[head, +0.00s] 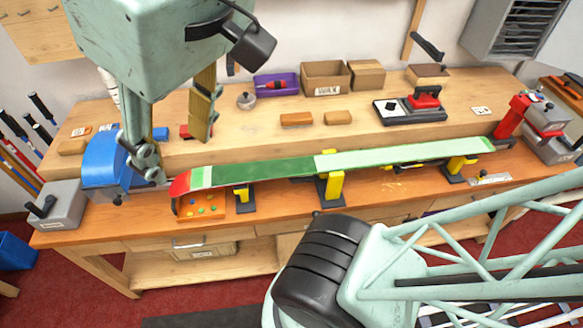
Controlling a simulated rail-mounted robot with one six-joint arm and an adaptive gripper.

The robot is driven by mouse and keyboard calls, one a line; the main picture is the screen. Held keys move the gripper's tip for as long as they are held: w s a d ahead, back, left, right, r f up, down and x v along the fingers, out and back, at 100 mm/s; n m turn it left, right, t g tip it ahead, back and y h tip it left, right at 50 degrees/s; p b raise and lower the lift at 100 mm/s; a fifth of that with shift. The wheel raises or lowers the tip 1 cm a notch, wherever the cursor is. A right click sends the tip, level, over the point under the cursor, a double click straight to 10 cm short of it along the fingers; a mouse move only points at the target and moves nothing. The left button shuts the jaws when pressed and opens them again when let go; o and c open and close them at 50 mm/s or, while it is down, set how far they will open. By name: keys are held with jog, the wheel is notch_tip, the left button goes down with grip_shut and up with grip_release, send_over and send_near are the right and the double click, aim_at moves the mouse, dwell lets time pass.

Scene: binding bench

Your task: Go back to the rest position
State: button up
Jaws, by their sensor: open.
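My gripper (176,152) hangs down at the upper left of the head view, with a teal body and two fingers spread well apart. It is open, and I see nothing between the fingers. It overlaps the blue machine (103,160) and the back ledge in the picture; its height above them is hard to tell. A long ski (260,169), red at the tip, then dark green and pale green, lies across the bench on yellow-topped supports (334,187). The ski's red end is right of and below the gripper in the picture, apparently apart from it.
The wooden bench (130,233) carries an orange tray (214,208) of small coloured pieces. Its raised back ledge holds a purple bin (276,84), a cardboard box (325,78), brown blocks (297,119) and a red-handled tool (425,98). A red clamp (513,115) stands at the right end.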

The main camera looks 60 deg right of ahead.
jog(key=shift+s+f, duration=0.3)
jog(key=shift+f, duration=0.25)
notch_tip(320, 180, down, 10)
jog(key=b, duration=1)
